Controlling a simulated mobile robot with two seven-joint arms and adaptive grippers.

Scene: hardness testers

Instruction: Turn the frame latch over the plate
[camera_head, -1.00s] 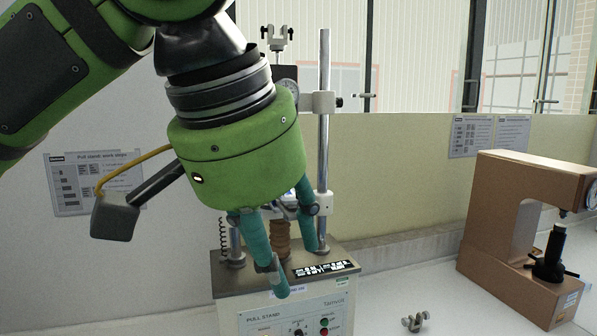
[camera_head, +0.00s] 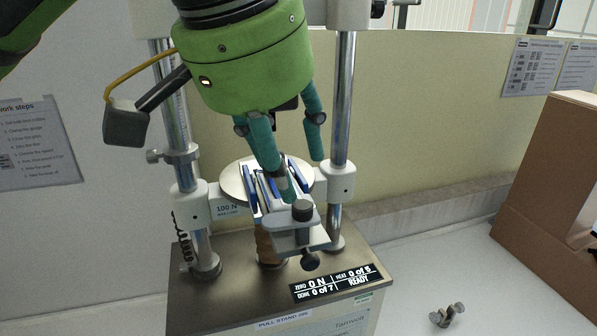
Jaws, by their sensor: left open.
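The pull stand (camera_head: 190,300) shows a round pale plate (camera_head: 232,188) between two steel columns. A frame (camera_head: 252,195) with blue and white bars lies over the plate. At its front end is a grey metal bracket with a dark knob (camera_head: 302,209), and another dark screw hangs below it. I cannot tell for sure which part is the latch. My left gripper (camera_head: 302,178), green with teal fingers, is open above the frame. One fingertip is just behind the knob and hides part of the frame; I cannot tell whether it touches. My right gripper is not in view.
A small metal clamp (camera_head: 446,314) lies on the white bench at the right. A display (camera_head: 335,283) reads 0 N and READY. The steel columns (camera_head: 343,110) flank the plate closely.

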